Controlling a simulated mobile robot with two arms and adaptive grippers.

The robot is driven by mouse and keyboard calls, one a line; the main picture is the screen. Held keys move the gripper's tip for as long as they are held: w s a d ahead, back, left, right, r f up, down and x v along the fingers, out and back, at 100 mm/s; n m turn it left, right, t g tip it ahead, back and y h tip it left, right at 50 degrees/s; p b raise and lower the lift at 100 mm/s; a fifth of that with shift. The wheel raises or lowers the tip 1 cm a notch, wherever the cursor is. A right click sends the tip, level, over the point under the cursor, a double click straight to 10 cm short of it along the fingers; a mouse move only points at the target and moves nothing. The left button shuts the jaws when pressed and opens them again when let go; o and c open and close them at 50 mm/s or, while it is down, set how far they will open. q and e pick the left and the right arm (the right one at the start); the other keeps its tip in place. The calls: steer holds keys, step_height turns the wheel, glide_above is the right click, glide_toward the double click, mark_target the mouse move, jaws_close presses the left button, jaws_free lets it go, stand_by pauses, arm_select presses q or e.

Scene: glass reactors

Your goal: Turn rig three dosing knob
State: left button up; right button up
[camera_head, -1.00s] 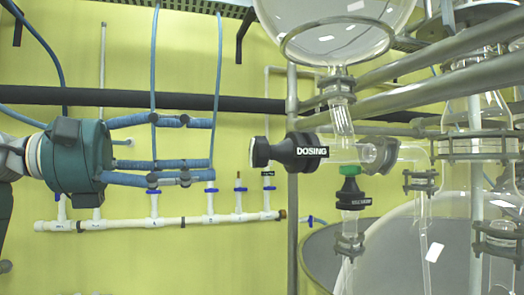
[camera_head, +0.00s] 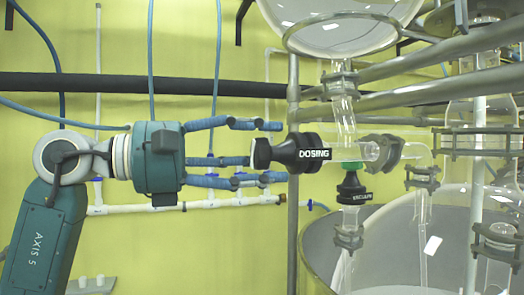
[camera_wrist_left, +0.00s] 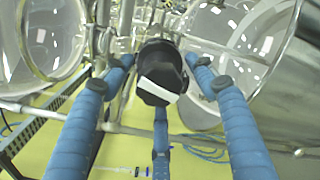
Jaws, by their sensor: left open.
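The black dosing knob (camera_head: 290,152), labelled DOSING, sits on a horizontal glass valve in the middle of the head view. Its flared end faces left, toward my left gripper. My left gripper (camera_head: 262,153) is open, with its blue fingers spread above, beside and below the knob's flared end. In the left wrist view the knob (camera_wrist_left: 161,72) with a white label lies between the fingertips of the gripper (camera_wrist_left: 163,85). I cannot tell whether any finger touches it. My right gripper is not in view.
A black valve (camera_head: 352,188) with a green collar hangs just below right of the knob. A round glass vessel (camera_head: 345,22) is above, and a large metal vessel (camera_head: 318,250) stands below. A vertical grey pole (camera_head: 292,225) passes by the knob. White piping (camera_head: 110,209) runs along the yellow wall.

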arm_select(q)
steer(key=c, duration=1.1)
steer(key=shift+c, duration=0.4)
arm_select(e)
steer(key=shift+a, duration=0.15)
arm_select(q)
steer(key=shift+f+n, duration=0.1)
steer(key=shift+n, duration=0.3)
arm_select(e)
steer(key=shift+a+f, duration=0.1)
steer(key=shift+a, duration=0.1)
